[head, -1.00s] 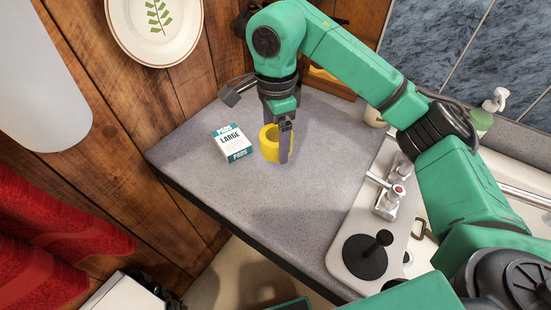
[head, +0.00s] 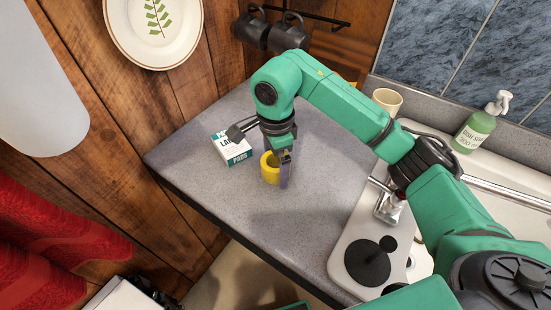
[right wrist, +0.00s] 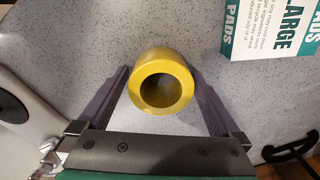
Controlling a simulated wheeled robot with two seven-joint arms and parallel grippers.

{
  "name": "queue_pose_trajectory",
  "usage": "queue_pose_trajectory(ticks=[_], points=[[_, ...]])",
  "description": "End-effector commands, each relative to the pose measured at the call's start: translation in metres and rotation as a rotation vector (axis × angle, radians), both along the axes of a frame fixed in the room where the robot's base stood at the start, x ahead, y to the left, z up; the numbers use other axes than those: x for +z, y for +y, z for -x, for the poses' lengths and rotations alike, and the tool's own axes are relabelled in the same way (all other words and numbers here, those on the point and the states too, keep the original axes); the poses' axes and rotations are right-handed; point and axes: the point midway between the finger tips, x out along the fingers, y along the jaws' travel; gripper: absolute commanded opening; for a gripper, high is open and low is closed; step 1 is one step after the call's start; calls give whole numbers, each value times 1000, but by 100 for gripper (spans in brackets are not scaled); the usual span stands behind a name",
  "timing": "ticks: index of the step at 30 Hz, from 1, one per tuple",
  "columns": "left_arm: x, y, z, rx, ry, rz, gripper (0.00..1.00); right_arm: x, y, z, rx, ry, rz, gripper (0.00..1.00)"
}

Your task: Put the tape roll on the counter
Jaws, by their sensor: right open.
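The yellow tape roll (head: 268,170) stands on the grey counter (head: 225,190), close beside the box of pads. My right gripper (head: 284,170) is low over the counter at the roll, pointing down, and its fingers partly cover the roll in the head view. In the right wrist view the roll (right wrist: 163,68) lies between the two spread fingers, its round opening facing the camera. The right gripper (right wrist: 160,100) is open, with a visible gap on each side of the roll. My left gripper is not in view.
The pads box (head: 236,155) is left of the roll. Dark mugs (head: 288,32) hang at the back. The counter's front left is clear.

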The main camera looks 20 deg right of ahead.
Motion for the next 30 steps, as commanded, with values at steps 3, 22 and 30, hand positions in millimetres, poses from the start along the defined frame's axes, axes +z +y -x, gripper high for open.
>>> queue_pose_trajectory(ticks=[3,22,30], points=[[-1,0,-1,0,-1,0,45,7,0,-1,0,-3,-1,100],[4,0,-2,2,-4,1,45,121,0,0,-1,-1,1,100],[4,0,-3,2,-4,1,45,122,0,0,-1,1,0,100]])
